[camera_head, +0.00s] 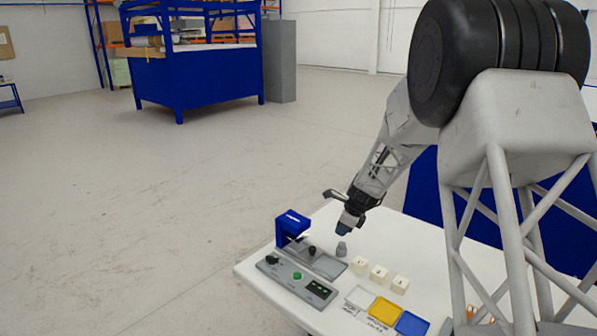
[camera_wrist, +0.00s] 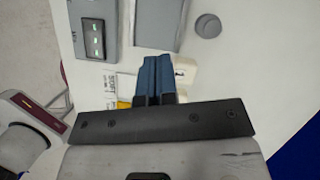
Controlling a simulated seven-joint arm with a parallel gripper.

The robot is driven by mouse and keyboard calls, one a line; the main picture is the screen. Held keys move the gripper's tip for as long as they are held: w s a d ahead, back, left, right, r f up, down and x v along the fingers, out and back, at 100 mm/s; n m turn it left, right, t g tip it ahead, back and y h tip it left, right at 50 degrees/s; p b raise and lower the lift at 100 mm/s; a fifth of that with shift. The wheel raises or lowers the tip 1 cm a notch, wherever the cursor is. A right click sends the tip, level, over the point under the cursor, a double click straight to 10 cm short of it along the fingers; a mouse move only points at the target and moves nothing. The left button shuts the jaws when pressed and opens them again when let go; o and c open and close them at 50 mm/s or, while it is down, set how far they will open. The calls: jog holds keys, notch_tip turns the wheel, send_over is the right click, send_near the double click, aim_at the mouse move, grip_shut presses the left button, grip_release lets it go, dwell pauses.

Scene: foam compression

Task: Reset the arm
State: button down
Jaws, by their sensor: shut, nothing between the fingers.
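My gripper (camera_head: 342,231) is shut and empty above the white table, over the grey weight-like piece in the head view. In the wrist view its blue fingertips (camera_wrist: 157,75) are pressed together. The grey piece (camera_head: 341,249) stands on the table; a round grey top shows in the wrist view (camera_wrist: 208,26). Several cream foam cubes (camera_head: 378,272) sit in a row to its right. A cube is partly hidden behind the fingers in the wrist view (camera_wrist: 186,73).
A blue press-like device (camera_head: 291,225) and a control panel (camera_head: 297,281) with a green button stand at the table's left. The white table (camera_head: 425,237) is clear behind the cubes. A blue-framed bench (camera_head: 200,80) stands far off.

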jog(key=s+a+r+n+h, duration=0.1)
jog(key=s+r+n, duration=0.5)
jog(key=s+r, duration=0.45)
jog(key=s+a+r+n, duration=0.2)
jog(key=s+r+n, duration=0.4)
jog(key=s, duration=0.7)
jog(key=s+r+n+h, duration=0.1)
jog(key=s+n, duration=0.4)
jog(key=s, duration=0.8)
jog(key=s+r+n+h, duration=0.1)
jog(key=s+r+n, duration=0.2)
jog(key=s, duration=1.1)
jog(key=n, duration=0.3)
jog(key=shift+d+h, duration=0.35)
jog(key=shift+h, duration=0.05)
jog(key=shift+w, duration=0.1)
